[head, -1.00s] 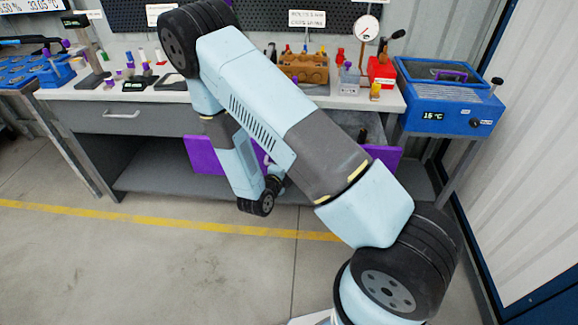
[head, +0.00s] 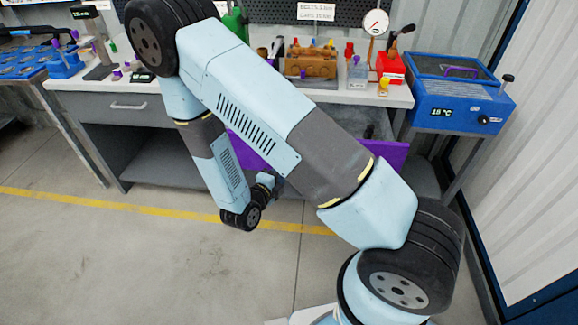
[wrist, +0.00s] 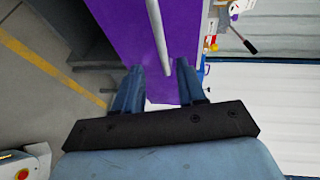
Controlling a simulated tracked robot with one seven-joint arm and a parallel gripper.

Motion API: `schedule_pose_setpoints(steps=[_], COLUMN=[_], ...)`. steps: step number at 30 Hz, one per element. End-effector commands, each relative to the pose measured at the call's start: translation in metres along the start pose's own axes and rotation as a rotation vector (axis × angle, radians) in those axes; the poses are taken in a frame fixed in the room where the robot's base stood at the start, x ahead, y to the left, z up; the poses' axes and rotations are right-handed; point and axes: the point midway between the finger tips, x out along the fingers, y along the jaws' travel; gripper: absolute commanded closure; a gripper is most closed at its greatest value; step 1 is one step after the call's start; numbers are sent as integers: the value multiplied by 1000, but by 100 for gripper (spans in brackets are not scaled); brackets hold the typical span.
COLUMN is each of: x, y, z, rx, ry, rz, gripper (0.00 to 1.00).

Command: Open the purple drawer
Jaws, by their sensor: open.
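The purple drawer (head: 393,156) sits under the bench top at the right. Its front stands out from the bench, and part of the inside shows above it, so it is open to some extent. My arm hides the middle of the front. In the wrist view the purple front (wrist: 190,28) fills the upper middle, with a pale bar handle (wrist: 155,28) running down it. My gripper (wrist: 157,72) is open, its two blue fingers either side of the handle's lower end in the picture. Whether the handle lies between them in depth I cannot tell. In the head view the gripper is small beside the front.
A grey drawer (head: 128,106) is closed at the bench's left. Pump parts and a gauge (head: 376,22) stand on the bench top. A blue bath (head: 458,95) stands at the right. The floor (head: 150,250) before the bench is clear, crossed by a yellow line.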

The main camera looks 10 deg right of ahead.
Motion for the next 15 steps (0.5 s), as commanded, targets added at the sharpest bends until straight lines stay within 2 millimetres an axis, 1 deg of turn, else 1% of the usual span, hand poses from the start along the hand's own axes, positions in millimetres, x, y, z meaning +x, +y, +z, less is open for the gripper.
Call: schedule_pose_setpoints(steps=[1,6,10,15], x=[-10,-32,-41,-45], y=[0,0,0,0], z=[1,0,0,0], rx=[-1,-1,-1,-1], ry=[-4,-2,0,0], rz=[1,1,0,0], gripper=[60,60,60,60])
